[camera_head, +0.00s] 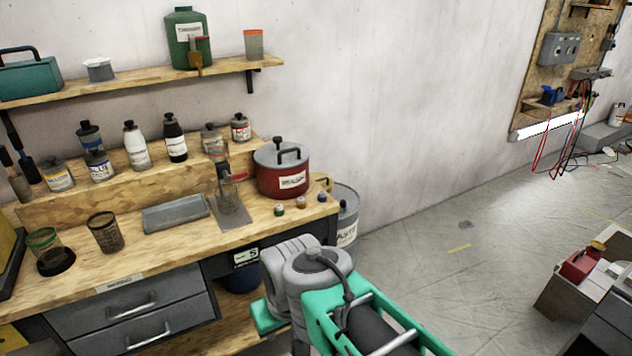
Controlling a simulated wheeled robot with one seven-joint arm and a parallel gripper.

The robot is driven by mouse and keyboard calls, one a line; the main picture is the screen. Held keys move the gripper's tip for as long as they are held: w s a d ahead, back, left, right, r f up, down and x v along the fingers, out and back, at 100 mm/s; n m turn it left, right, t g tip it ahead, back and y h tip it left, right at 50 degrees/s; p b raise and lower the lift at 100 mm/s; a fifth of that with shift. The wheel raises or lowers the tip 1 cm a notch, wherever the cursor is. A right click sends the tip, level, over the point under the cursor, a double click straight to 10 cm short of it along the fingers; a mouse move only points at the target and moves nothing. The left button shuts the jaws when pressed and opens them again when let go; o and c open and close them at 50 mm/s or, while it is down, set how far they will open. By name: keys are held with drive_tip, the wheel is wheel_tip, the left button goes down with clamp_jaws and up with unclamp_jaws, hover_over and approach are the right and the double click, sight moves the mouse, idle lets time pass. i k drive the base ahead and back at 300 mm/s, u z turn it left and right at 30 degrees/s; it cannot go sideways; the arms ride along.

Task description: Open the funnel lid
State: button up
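No part can be clearly made out as a funnel lid. A grey drum (346,222), with a label that seems to read "WASTE", stands on the floor against the bench's right end. Its top is partly hidden behind the bench, with something yellow beside it. A red pot (283,180) stands upright on the bench's right end, with a grey lid shut on it and a black knob on top. My grey and green arm fills the bottom middle, in front of the bench and drum. My gripper's fingertips do not show.
The wooden bench (170,236) holds bottles, cups, a grey tray (180,214) and small jars. A shelf (140,80) above carries a green jug (188,40). Floor right of the drum is clear up to a grey cabinet (600,320) at lower right.

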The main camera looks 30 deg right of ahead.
sight(316, 177)
drive_tip(key=k, duration=0.65)
drive_tip(key=z, duration=0.55)
drive_tip(key=i, duration=0.65)
drive_tip(key=z, duration=0.85)
drive_tip(key=i, duration=1.1)
drive_tip(key=u, duration=0.5)
drive_tip(key=i, duration=0.75)
drive_tip(key=u, duration=0.55)
